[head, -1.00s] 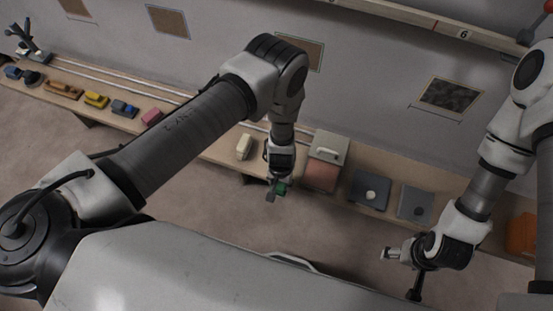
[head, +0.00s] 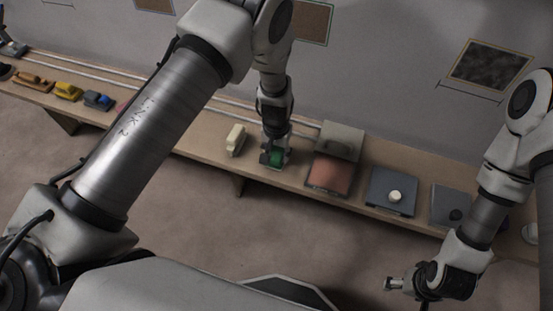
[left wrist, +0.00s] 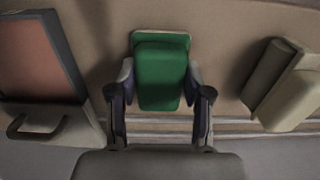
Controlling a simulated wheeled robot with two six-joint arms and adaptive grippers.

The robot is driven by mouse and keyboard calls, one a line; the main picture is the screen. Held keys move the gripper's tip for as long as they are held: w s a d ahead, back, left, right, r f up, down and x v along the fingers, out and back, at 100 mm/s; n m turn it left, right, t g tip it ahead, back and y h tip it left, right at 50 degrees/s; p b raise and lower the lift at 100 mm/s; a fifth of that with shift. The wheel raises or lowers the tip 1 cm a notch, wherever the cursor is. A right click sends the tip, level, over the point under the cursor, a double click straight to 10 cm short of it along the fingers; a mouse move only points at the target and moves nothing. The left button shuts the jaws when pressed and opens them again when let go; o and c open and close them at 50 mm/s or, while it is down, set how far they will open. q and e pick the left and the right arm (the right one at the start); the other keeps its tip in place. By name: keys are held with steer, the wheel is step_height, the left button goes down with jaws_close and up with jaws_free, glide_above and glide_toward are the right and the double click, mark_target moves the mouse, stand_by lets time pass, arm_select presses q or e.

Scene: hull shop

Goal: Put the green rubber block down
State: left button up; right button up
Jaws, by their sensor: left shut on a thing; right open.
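The green rubber block (head: 276,157) is between the fingers of my left gripper (head: 274,158), over the front part of the wooden shelf (head: 210,148). In the left wrist view the green block (left wrist: 161,75) is gripped from both sides by the left fingers (left wrist: 160,88). I cannot tell whether the block touches the shelf. My right gripper (head: 391,284) is open and empty at the lower right, in front of the shelf and away from the block.
A cream block (head: 236,140) stands left of the left gripper. A box with a reddish panel (head: 329,174) is close on its right. Grey plates, one with a white knob (head: 391,191), lie further right. Yellow (head: 68,91) and blue blocks sit far left.

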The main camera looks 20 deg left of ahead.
mark_target(277, 152)
arm_select(q)
steer(key=shift+w+f, duration=0.1)
steer(key=shift+w, duration=0.05)
steer(key=shift+f, duration=0.15)
steer(key=o, duration=1.3)
steer(key=shift+c, duration=0.2)
step_height(277, 152, up, 12)
steer(key=s+a+f, duration=0.7)
steer(key=s+f, duration=0.2)
steer(key=s, duration=0.1)
steer(key=s+a+f, duration=0.1)
steer(key=s+f, duration=0.1)
steer(key=s, duration=0.6)
steer(key=s+a+f, duration=0.1)
steer(key=s+f, duration=0.1)
steer(key=s, duration=0.6)
steer(key=shift+s+a+f+n+p, duration=0.2)
steer(key=shift+s+a+n+p, duration=0.15)
steer(key=shift+n+p, duration=0.1)
